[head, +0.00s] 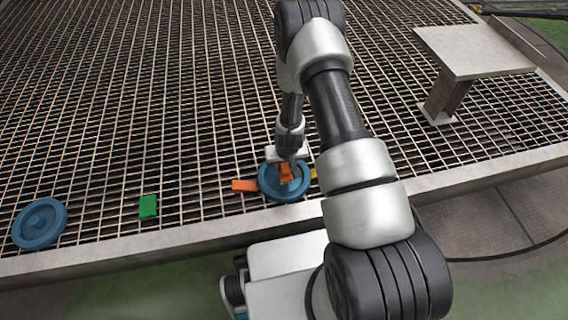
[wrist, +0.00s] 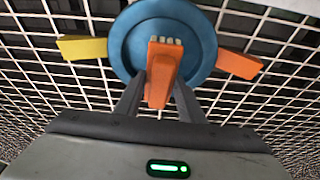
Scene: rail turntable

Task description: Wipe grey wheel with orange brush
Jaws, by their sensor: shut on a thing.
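My gripper (head: 290,160) points down and is shut on an orange brush (head: 287,172). In the wrist view the orange brush (wrist: 160,82) sits between the two fingers, with pale bristles at its far end. A blue wheel (head: 269,187) lies flat on the grating directly under the brush. It also shows in the wrist view (wrist: 126,45). The brush overlaps the wheel's face; whether it touches cannot be told. A second blue wheel (head: 40,223) lies at the far left of the head view. No wheel looks grey.
An orange block (head: 244,185) and a yellow block (wrist: 83,48) lie on either side of the nearer wheel. A green block (head: 148,206) lies between the wheels. A raised grey plate on a post (head: 474,50) stands at right. The grating behind is clear.

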